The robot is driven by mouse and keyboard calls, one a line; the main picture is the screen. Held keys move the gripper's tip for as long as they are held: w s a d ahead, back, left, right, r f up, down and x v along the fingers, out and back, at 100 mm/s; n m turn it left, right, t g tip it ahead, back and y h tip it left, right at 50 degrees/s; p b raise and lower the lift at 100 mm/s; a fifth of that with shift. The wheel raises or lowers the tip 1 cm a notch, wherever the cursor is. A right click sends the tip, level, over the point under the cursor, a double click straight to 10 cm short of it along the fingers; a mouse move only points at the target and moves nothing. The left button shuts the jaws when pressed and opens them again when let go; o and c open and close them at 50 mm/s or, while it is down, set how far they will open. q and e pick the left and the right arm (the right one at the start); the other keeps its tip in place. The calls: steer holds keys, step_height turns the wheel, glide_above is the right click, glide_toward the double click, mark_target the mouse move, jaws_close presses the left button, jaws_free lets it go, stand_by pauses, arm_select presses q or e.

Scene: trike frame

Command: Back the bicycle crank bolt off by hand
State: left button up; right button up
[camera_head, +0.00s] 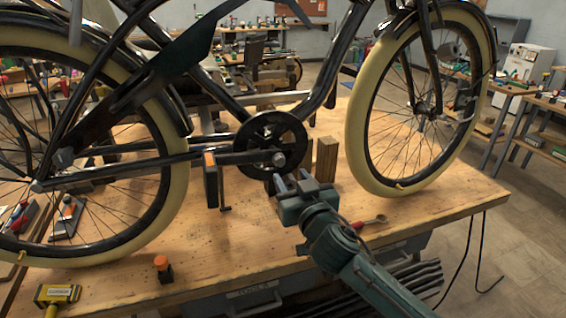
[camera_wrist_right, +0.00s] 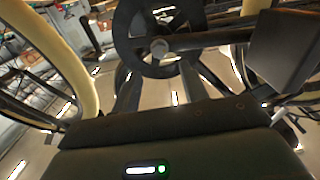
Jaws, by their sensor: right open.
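The bicycle stands on the wooden workbench (camera_head: 320,230). Its crank bolt (camera_head: 279,159) is a small grey round head at the hub of the dark chainring (camera_head: 262,133). In the right wrist view the bolt (camera_wrist_right: 159,47) shows above and between the two fingers. My right gripper (camera_head: 293,180) is open and empty, just below and in front of the bolt. In the wrist view its fingertips (camera_wrist_right: 158,78) are apart, and nothing is between them. I cannot tell the exact gap to the bolt. My left gripper is not in view.
The crank arm (camera_head: 235,158) runs left from the bolt to an orange-edged pedal (camera_head: 210,178). A wooden block (camera_head: 326,159) stands right of the chainring. A red-handled tool (camera_head: 370,222) lies near the bench's front edge. A yellow device (camera_head: 57,295) lies at the front left.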

mark_target(281, 162)
steer(key=x, duration=0.6)
steer(key=shift+w+a+p, duration=0.1)
steer(key=shift+w+p, duration=0.2)
steer(key=shift+w, duration=0.05)
jaws_close()
steer(key=shift+n, duration=0.3)
